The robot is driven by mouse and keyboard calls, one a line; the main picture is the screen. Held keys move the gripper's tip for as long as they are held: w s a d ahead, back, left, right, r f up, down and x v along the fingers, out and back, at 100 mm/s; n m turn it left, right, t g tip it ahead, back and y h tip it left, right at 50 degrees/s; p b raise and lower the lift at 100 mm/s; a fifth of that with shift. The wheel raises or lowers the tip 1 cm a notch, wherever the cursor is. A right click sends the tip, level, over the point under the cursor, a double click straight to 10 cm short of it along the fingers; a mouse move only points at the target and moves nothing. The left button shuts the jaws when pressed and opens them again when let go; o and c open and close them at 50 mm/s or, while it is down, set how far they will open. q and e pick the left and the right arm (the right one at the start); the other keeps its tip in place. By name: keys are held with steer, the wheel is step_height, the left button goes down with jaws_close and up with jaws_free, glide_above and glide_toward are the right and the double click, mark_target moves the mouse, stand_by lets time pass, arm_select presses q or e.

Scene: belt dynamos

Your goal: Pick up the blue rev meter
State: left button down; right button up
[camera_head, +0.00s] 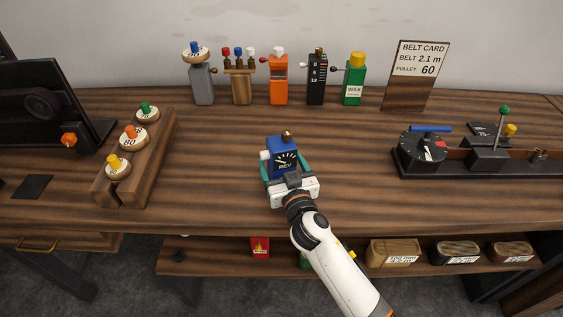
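The blue rev meter (283,146), with a dark dial marked REV and a brass knob on top, is near the middle of the bench. My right gripper (286,168) reaches it from the front, its teal fingers on the left and right sides of the meter. The fingers sit close to its sides, but I cannot tell whether they press on it. The gripper's palm hides the meter's lower part, so I cannot tell whether its base rests on the wood. My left gripper is not in view.
Several devices, including an orange one (278,82) and a green one (353,82), stand along the back beside the belt card (417,72). A wooden rack (158,150) with pulleys is left. A black rig (470,160) is right. Bench around the meter is clear.

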mark_target(281, 142)
steer(key=shift+w+a, duration=0.1)
steer(key=shift+w, duration=0.25)
steer(key=c, duration=0.4)
steer(key=shift+r, duration=0.1)
steer(key=c, duration=1)
step_height(281, 142, up, 10)
steer(key=shift+p, duration=0.7)
steer(key=shift+c, duration=0.2)
step_height(281, 142, down, 9)
steer(key=b, duration=0.7)
steer(key=shift+r, duration=0.1)
steer(key=shift+f+b, duration=0.5)
steer(key=shift+f, duration=0.1)
